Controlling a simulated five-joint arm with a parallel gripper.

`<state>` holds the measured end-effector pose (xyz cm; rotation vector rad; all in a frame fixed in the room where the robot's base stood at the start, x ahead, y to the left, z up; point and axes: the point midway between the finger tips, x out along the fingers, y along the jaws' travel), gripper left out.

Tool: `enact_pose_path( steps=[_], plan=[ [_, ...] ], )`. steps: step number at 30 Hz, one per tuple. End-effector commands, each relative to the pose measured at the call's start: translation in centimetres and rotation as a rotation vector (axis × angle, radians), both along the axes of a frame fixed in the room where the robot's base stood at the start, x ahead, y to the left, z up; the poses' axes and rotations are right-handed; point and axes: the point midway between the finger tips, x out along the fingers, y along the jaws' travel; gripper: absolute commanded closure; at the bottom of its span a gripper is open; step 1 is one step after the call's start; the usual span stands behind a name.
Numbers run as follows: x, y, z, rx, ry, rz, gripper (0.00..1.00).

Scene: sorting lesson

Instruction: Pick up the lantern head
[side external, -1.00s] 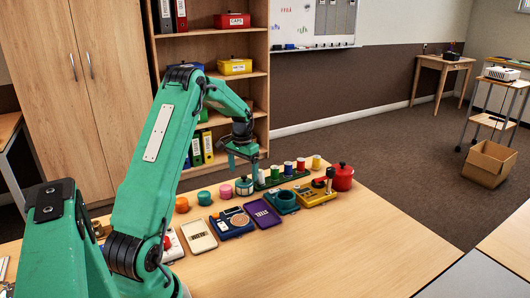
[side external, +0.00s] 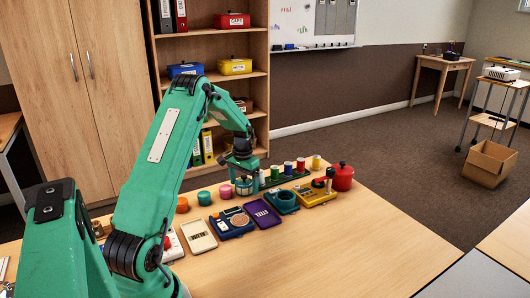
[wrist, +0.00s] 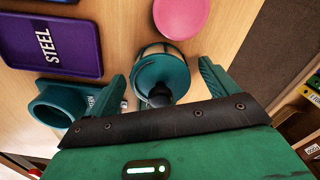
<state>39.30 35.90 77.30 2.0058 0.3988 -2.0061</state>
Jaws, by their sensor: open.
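The lantern head (side external: 244,187) looks like a small teal-capped piece with a clear or pale body and a dark knob on top. It stands upright on the table in the row of small round pieces. In the wrist view the lantern head (wrist: 158,70) shows between the two jaws. My gripper (side external: 243,173) is open, pointing down, close above it. In the wrist view my gripper (wrist: 162,78) has one finger on each side of the lantern head, with gaps visible. I cannot tell how far the fingertips reach down beside it.
A pink round piece (wrist: 181,16) stands close by. A purple tray (side external: 263,213) marked STEEL and a teal holder (wrist: 62,103) are near. A rack of coloured spools (side external: 288,168) and a red pot (side external: 341,177) are to the right. The front of the table (side external: 330,245) is clear.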

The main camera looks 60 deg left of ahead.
Motion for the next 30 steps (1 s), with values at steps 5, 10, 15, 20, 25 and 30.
enact_pose_path(
  steps=[5, 10, 15, 20, 25, 30],
  plan=[
    [0.01, 0.0, 0.02, 0.0, 0.0, 0.0, 0.14],
    [0.01, 0.0, 0.03, 0.0, 0.0, 0.0, 0.4],
    [0.01, 0.0, 0.03, 0.0, 0.0, 0.0, 0.62],
    [0.01, 0.02, 0.05, 0.0, -0.001, 0.0, 0.63],
    [0.02, 0.02, 0.16, 0.0, -0.001, 0.0, 0.63],
    [0.06, 0.06, 0.94, 0.002, -0.002, 0.0, 0.63]
  ],
)
